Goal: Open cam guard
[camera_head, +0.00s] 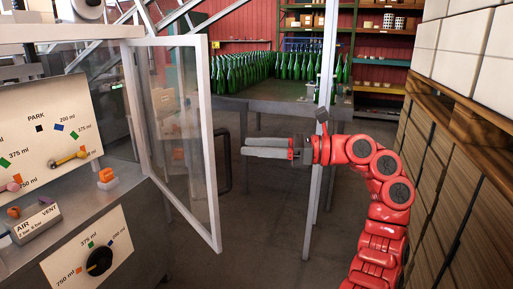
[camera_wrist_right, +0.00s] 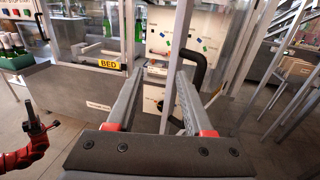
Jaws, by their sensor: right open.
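A clear panel in a pale metal frame, which looks like the cam guard (camera_head: 205,140), stands upright at an angle to the machine in the head view. Its far post (camera_wrist_right: 176,65) seems to show in the wrist view. A black bent handle (camera_wrist_right: 200,68) is beyond the right finger there; it also shows behind the frame in the head view (camera_head: 226,160). My right gripper (camera_head: 246,147) is open and empty, right of the panel and apart from it. A red arm with a dark end (camera_wrist_right: 38,128), probably my left, shows at the wrist view's left edge; its jaws are unclear.
The machine's dial panels (camera_head: 97,260) fill the left. A thin metal post (camera_head: 325,90) stands near my right wrist. Green bottles (camera_head: 240,70) stand on a table (camera_head: 280,108) behind. Stacked boxes (camera_head: 465,180) are close on the right. The floor below the gripper is clear.

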